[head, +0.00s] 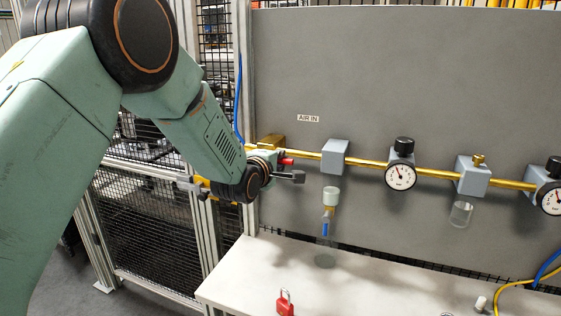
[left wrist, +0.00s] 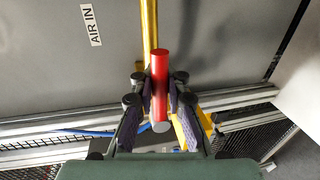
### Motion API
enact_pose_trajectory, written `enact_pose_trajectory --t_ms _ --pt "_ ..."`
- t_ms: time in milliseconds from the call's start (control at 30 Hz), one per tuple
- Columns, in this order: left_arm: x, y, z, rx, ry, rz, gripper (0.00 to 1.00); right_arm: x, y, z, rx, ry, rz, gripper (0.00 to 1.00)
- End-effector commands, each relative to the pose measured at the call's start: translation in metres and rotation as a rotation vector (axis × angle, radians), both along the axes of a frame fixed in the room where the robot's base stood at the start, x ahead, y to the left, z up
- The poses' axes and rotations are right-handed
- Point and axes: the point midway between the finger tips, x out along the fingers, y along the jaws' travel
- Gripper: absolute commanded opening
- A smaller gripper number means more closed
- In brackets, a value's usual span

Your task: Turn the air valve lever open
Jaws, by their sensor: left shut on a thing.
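The red valve lever (head: 287,161) shows as a short red piece on the brass pipe below the AIR IN label (head: 308,118). In the left wrist view the red lever (left wrist: 159,75) stands between the finger pads, pointing along the yellow pipe (left wrist: 149,25). My left gripper (head: 283,170) is shut on the lever, and its fingers (left wrist: 158,100) lie on both sides of it. The brass valve body (head: 271,141) is partly hidden behind the gripper. My right gripper is in neither view.
The pipe runs right across the grey panel (head: 420,80) through a grey filter block (head: 335,155), a gauge (head: 400,176) and more fittings. A white bench (head: 370,285) below holds a red padlock (head: 285,303). Mesh fencing (head: 150,235) stands at left.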

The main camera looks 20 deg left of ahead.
Motion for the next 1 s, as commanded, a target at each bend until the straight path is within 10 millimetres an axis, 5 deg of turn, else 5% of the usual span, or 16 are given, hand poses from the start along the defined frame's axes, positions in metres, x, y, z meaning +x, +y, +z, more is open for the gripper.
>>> enact_pose_trajectory --t_ms 167,200,467,800,1000 --pt "-0.002 0.0 -0.006 -0.003 0.014 0.001 0.0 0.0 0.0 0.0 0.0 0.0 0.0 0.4" --pt "-0.002 0.0 -0.006 -0.003 0.014 0.002 0.13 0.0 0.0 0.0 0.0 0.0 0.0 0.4" --pt "-0.002 0.0 -0.003 -0.001 0.008 0.001 0.35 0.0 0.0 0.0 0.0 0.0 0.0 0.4" --pt "-0.002 0.0 -0.001 -0.001 0.003 0.001 0.36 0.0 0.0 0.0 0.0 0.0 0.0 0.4" --pt "-0.022 0.001 0.004 -0.003 0.003 0.002 0.36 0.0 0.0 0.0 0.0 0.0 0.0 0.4"
